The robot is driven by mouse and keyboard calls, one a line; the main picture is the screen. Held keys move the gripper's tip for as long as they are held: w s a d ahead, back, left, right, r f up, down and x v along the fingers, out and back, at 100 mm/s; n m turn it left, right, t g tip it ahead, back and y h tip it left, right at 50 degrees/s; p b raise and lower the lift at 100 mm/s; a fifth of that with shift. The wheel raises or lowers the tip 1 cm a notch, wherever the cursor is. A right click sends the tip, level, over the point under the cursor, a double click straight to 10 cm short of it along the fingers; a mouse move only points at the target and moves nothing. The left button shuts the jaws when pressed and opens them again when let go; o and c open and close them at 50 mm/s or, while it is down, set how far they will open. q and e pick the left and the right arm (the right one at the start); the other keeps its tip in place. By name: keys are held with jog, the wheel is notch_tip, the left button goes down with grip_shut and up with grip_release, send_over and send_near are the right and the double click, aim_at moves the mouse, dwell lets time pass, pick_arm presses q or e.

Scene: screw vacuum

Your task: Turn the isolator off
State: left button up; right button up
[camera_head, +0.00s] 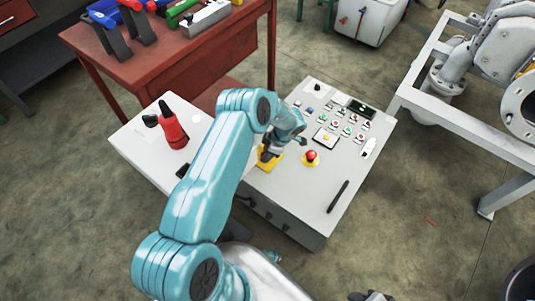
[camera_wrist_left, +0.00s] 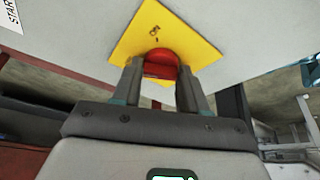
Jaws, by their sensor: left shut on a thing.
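The isolator is a red knob (camera_wrist_left: 161,64) on a yellow plate (camera_wrist_left: 178,27), in the left wrist view. In the head view the yellow plate (camera_head: 273,163) lies on the left part of the grey control panel (camera_head: 310,201), and my gripper hides the knob. My left gripper (camera_wrist_left: 162,88) is shut on the red knob, one finger on each side of it. It also shows in the head view (camera_head: 266,153), reaching down to the plate. My right gripper is not clearly in view.
A red emergency button (camera_head: 311,156) stands just right of the plate, near several small panel buttons. A red and black tool (camera_head: 172,128) stands on the white surface at left. A red workbench (camera_head: 190,55) is behind. A black pen-like object (camera_head: 338,197) lies at the panel's front right.

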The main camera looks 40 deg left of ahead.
pick_arm(q)
jog(key=shift+s+a+n, duration=0.1)
jog(key=shift+a+n, duration=0.05)
jog(key=shift+n, duration=0.25)
jog(key=o, duration=1.1)
jog(key=shift+c, duration=0.2)
jog(key=p+v, duration=0.1)
jog(key=v, duration=1.5)
jog(key=shift+w+p, duration=0.3)
jog(key=shift+p, duration=0.1)
jog(key=shift+c, duration=0.3)
